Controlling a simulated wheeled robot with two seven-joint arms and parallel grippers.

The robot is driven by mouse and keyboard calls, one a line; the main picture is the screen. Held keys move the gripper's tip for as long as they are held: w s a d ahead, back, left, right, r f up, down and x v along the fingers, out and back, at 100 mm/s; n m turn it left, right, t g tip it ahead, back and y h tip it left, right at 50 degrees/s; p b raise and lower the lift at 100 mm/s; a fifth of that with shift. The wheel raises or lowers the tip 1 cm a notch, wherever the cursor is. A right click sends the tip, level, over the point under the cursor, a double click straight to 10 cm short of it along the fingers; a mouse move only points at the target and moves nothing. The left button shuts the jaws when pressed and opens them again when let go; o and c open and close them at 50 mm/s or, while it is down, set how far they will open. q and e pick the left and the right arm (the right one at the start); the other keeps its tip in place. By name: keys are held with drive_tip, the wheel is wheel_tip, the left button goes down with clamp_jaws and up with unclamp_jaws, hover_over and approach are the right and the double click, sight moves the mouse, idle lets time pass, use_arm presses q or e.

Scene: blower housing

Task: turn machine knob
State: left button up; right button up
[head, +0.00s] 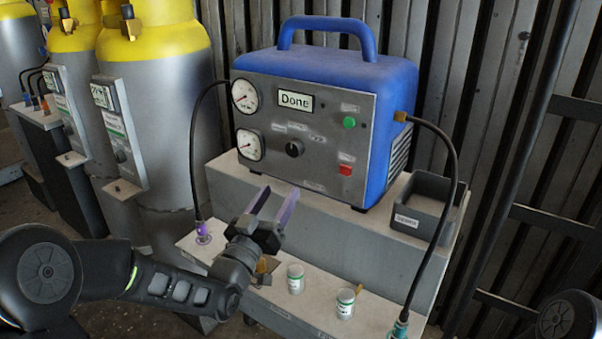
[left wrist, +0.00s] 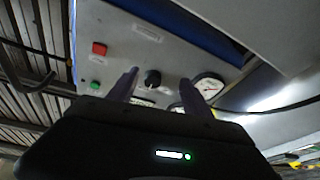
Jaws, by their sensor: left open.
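The blue machine (head: 330,85) stands on a grey stepped bench, with a grey front panel. A black round knob (head: 294,148) sits at the middle of the panel, below a small display that reads "Done". My left gripper (head: 272,206) is open and empty, in front of and below the knob, apart from it. In the left wrist view the knob (left wrist: 153,79) shows beyond and between the two fingers (left wrist: 155,92). My right gripper is not in view.
The panel also has two gauges (head: 245,96), a green button (head: 349,122) and a red switch (head: 346,169). A dark open box (head: 429,204) and small white canisters (head: 295,278) stand on the bench. Black hoses (head: 454,190) hang at both sides. Yellow-topped cylinders (head: 155,60) stand left.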

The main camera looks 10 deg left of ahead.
sight(293, 153)
use_arm(q)
drive_tip(key=r+t, duration=0.1)
drive_tip(key=r, duration=0.2)
drive_tip(key=shift+s+a+r, duration=0.1)
drive_tip(key=shift+a+r, duration=0.1)
drive_tip(key=shift+p+x, duration=0.4)
drive_tip(key=shift+x, duration=3.55)
drive_tip(key=shift+d, duration=0.1)
clamp_jaws()
